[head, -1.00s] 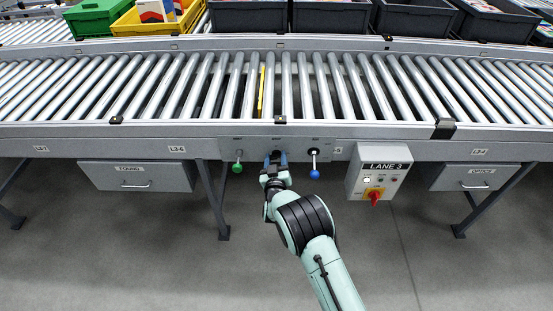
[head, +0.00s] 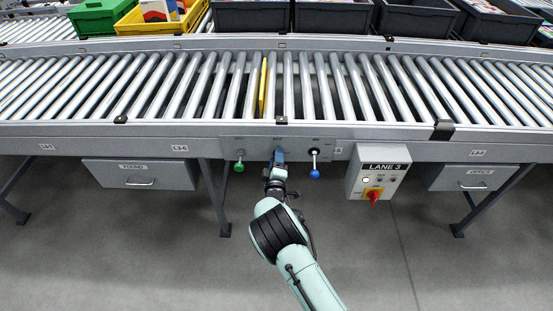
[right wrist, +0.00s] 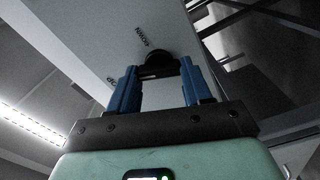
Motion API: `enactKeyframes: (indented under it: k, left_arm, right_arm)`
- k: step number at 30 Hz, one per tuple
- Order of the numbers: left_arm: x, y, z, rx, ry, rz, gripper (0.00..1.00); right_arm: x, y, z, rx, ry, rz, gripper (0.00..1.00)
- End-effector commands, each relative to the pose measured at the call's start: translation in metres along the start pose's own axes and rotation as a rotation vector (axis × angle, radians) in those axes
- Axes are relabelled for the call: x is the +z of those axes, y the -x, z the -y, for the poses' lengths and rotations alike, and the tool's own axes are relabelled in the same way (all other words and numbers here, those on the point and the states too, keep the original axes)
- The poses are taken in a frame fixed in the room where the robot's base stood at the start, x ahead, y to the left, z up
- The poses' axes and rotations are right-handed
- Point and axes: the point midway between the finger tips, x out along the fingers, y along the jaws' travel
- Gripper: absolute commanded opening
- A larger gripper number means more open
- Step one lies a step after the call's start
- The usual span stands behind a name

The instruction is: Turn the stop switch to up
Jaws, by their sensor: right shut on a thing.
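The middle switch (right wrist: 158,57) has a dark round base on the grey panel and shows between my fingers in the right wrist view. Lettering on the panel there appears upside down and seems to read DOWN and UP. My right gripper (head: 279,155) is shut on this switch's lever; its blue fingers (right wrist: 158,74) stand on both sides of it and hide most of it in the head view. The switch names are too small to read. A yellow plate (head: 263,87) stands up between the rollers above the panel. My left gripper is not in view.
A green-knobbed switch (head: 239,167) is left of my gripper and a blue-knobbed one (head: 315,174) is right, both close. A LANE 3 box (head: 376,172) with a red knob is further right. Drawers (head: 140,174) hang under the roller conveyor (head: 180,88).

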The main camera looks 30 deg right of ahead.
Motion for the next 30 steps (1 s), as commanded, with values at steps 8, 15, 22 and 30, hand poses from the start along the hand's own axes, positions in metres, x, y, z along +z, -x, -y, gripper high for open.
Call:
enactKeyframes:
  k: [8,15,22,30]
  left_arm:
    - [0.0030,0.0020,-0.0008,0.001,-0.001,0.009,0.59]
    - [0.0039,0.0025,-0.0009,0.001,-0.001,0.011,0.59]
    - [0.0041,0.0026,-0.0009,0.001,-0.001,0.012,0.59]
    - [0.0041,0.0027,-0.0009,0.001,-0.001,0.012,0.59]
  right_arm:
    - [0.0001,0.0006,0.0019,-0.002,0.205,0.000,0.18]
    - [0.0012,0.0005,0.0026,-0.003,0.312,0.002,0.18]
    - [0.0012,0.0005,0.0027,-0.003,0.353,0.002,0.18]
    - [0.0014,0.0005,0.0027,-0.003,0.360,0.002,0.18]
